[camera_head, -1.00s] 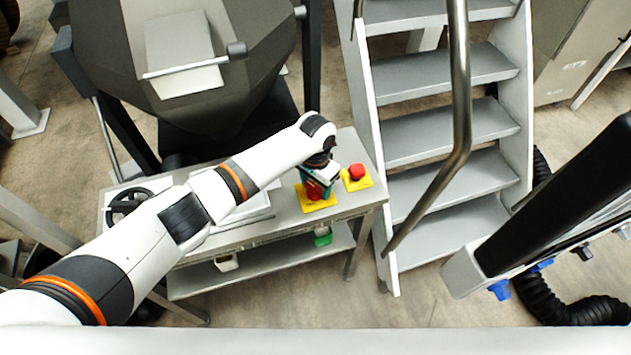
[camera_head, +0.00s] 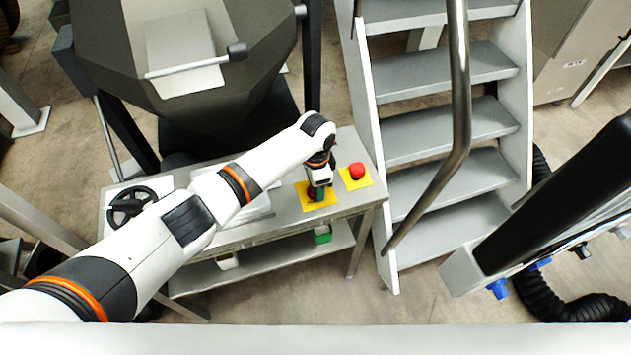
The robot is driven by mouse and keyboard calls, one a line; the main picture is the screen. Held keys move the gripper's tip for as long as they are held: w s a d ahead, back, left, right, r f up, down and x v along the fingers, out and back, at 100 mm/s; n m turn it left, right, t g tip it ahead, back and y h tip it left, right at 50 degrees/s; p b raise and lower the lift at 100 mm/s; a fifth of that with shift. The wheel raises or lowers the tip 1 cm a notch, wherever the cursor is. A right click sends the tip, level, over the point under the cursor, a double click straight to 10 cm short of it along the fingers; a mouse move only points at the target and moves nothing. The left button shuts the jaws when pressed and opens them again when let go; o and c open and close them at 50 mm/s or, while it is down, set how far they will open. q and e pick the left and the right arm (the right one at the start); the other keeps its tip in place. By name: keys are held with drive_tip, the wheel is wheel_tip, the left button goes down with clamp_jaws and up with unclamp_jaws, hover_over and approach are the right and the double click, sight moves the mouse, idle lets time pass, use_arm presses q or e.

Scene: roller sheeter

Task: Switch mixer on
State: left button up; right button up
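My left arm comes in from the left, and its gripper (camera_head: 318,192) points down over a yellow plate (camera_head: 328,200) on the metal table. A second yellow plate (camera_head: 349,183) with a round red button (camera_head: 357,170) sits just to the right, uncovered. The big dark grey vessel (camera_head: 260,60), apparently the mixer, stands behind the table. My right gripper is not in view.
The metal table (camera_head: 355,200) carries a black handwheel (camera_head: 128,207) at left and has a lower shelf (camera_head: 270,256) with small containers. Grey steps (camera_head: 440,130) with a metal handrail (camera_head: 461,90) stand close on the right. A black hose (camera_head: 565,305) lies at lower right.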

use_arm(q)
drive_tip(key=shift+w+r, duration=0.1)
drive_tip(key=o, duration=1)
wheel_tip(320, 180, up, 12)
drive_tip(key=b, duration=0.1)
drive_tip(key=shift+b, duration=0.3)
idle(0.4)
